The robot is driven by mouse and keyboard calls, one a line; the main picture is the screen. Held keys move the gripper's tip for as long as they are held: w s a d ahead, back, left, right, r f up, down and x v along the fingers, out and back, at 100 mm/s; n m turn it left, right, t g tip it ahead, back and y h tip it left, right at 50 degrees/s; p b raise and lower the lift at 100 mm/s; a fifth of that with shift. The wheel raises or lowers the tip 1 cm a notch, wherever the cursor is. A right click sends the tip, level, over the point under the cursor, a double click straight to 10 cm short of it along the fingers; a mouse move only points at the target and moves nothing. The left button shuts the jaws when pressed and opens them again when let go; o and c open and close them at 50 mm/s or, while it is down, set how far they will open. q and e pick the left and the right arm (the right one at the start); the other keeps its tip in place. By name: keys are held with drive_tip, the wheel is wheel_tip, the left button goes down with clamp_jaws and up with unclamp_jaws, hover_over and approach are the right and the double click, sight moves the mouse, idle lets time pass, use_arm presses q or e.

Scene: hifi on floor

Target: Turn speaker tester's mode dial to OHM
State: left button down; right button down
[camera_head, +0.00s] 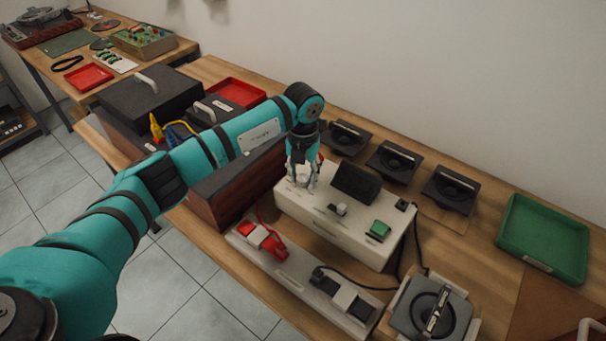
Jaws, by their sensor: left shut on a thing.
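The speaker tester (318,222) is a cream box on the wooden bench, with a dark tilted display (355,184), a small knob (337,209) and a green button (379,230) on its top. My left gripper (302,183) points down over the left end of the tester's top. Its fingers are shut on a small light-coloured piece there, which seems to be the mode dial. The fingers cover most of it, and its markings and the direction it points are too small to read. My right gripper is not in view.
Three black speakers (395,162) stand behind the tester. A green tray (544,238) is at the right. In front lies a long pale fixture (300,275) with red and grey clamps. A grey speaker-like unit (432,310) sits front right. Dark cases stand at the left under my arm.

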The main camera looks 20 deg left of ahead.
use_arm(q)
drive_tip(key=m+b, duration=0.2)
drive_tip(key=m, duration=0.1)
drive_tip(key=shift+f+m+b, duration=0.1)
drive_tip(key=shift+m+b, duration=0.2)
drive_tip(key=shift+b, duration=0.1)
drive_tip(key=m+b, duration=0.2)
drive_tip(key=m, duration=0.1)
drive_tip(key=shift+d+m+b, duration=0.1)
drive_tip(key=shift+m+b, duration=0.45)
drive_tip(key=shift+m, duration=0.55)
drive_tip(key=c, duration=1)
unclamp_jaws()
drive_tip(key=shift+r, duration=0.25)
